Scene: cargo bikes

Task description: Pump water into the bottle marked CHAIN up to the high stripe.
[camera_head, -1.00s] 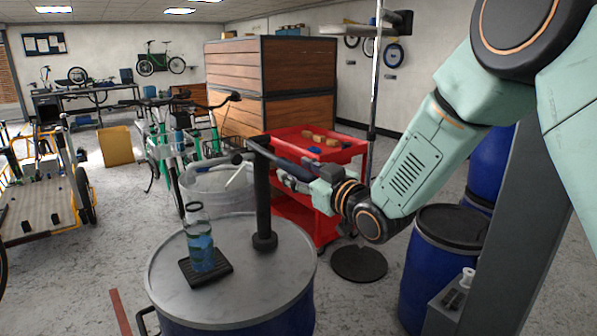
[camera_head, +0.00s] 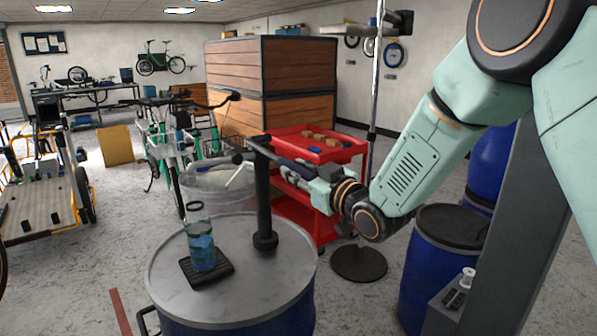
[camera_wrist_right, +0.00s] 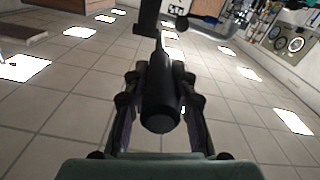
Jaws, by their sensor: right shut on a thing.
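A clear bottle (camera_head: 200,241) with blue-tinted water in its lower part stands upright on a black pad (camera_head: 207,273) on top of a blue drum (camera_head: 176,287). Its marking and stripes are too small to read. A black pump (camera_head: 263,205) stands on the drum lid to the right of the bottle, its spout (camera_head: 240,177) reaching left above the bottle's side. My right gripper (camera_head: 303,170) is shut on the pump handle, right of the pump column. The right wrist view shows the dark handle (camera_wrist_right: 160,105) between the fingers. My left gripper is out of view.
A red tool cart (camera_head: 318,150) stands just behind the handle. Blue barrels (camera_head: 430,270) stand to the right. The drum lid's front is clear.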

